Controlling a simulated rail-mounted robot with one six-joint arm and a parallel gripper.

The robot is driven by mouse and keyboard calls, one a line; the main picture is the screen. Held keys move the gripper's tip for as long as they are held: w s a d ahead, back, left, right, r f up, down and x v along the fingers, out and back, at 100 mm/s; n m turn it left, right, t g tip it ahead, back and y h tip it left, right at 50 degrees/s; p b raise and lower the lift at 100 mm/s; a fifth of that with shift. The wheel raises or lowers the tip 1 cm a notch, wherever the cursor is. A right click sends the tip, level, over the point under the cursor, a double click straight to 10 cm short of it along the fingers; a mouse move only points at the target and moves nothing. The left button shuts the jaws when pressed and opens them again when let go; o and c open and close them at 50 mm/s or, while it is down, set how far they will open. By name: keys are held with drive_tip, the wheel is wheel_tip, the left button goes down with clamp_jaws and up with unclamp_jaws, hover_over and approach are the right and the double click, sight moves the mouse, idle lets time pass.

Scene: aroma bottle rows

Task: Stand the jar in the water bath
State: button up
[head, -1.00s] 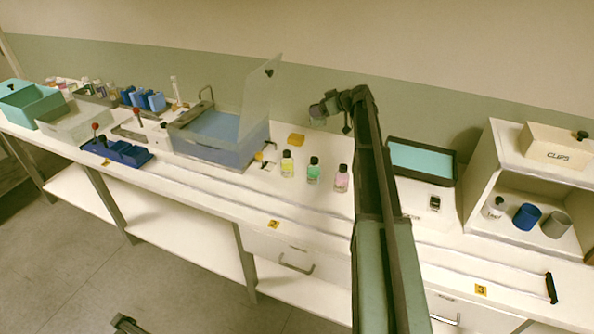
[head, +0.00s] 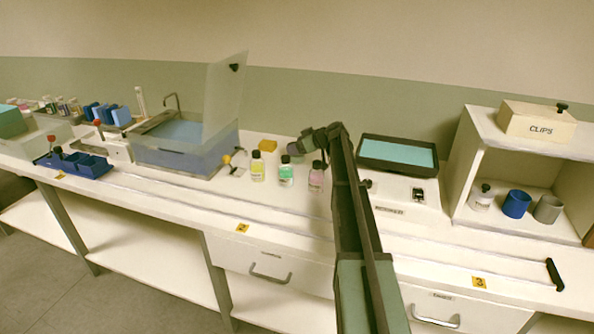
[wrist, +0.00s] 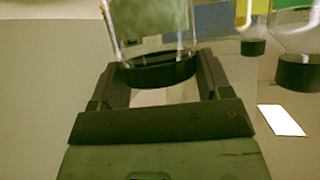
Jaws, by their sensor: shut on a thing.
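My gripper (wrist: 155,95) is shut on a clear glass jar (wrist: 150,30) with a black lid and a grey-green label. The fingers lie on both sides of the lid in the wrist view. In the head view the gripper (head: 308,143) and the small jar (head: 296,149) are above the counter, behind the bottle row. The water bath (head: 185,158) stands to the left, a blue-grey basin with blue water. Its clear lid (head: 222,95) is raised.
A blue rack (head: 75,165) sits left of the bath.

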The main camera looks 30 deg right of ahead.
sight(298, 156)
wheel_tip(298, 156, down, 4)
drive_tip(key=b, duration=0.4)
drive_tip(key=shift+f, duration=0.25)
drive_tip(key=shift+r, duration=0.3)
drive_tip(key=shift+c, duration=0.3)
drive_tip(key=o, duration=1.1)
drive_tip(key=shift+f, duration=0.1)
drive_tip(key=shift+s+r, duration=0.1)
drive_tip(key=shift+r, duration=0.15)
drive_tip(key=p+v, duration=0.4)
drive_tip(key=v, duration=0.3)
drive_tip(key=shift+s+d+r, duration=0.1)
drive_tip(key=shift+o, duration=0.2)
